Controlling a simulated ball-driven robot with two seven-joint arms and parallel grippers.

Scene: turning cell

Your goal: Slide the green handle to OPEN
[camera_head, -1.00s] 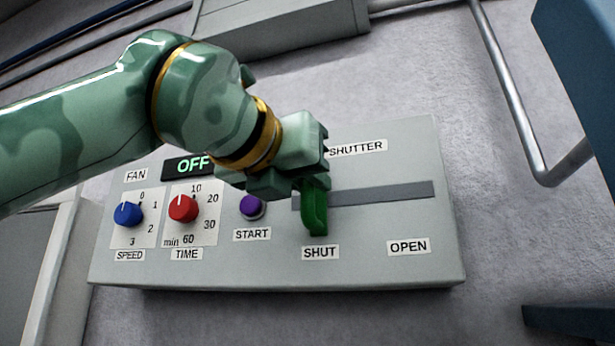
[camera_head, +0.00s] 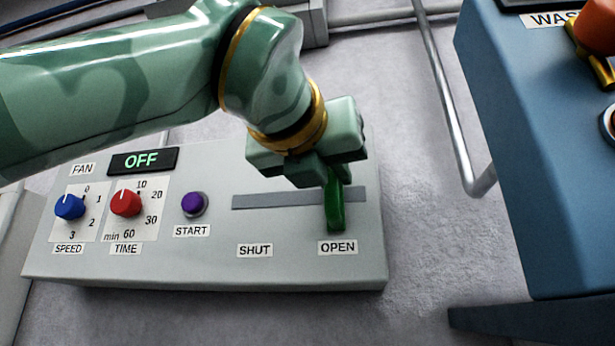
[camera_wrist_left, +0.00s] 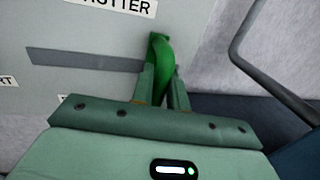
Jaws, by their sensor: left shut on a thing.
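The green handle (camera_head: 335,208) sits toward the right end of the grey slot (camera_head: 285,200) on the control panel, directly above the OPEN label (camera_head: 338,247). The SHUT label (camera_head: 254,250) lies to its left, with bare slot above it. My left gripper (camera_head: 338,178) is at the handle's upper part and partly hides it. In the left wrist view the handle (camera_wrist_left: 162,62) stands between the two fingers of my left gripper (camera_wrist_left: 164,85), which are shut on it. My right gripper is in neither view.
Left of the slot are the purple START button (camera_head: 193,204), the red TIME knob (camera_head: 126,203), the blue SPEED knob (camera_head: 69,206) and a display reading OFF (camera_head: 143,160). A grey pipe (camera_head: 445,100) and a blue machine (camera_head: 540,150) stand to the right.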

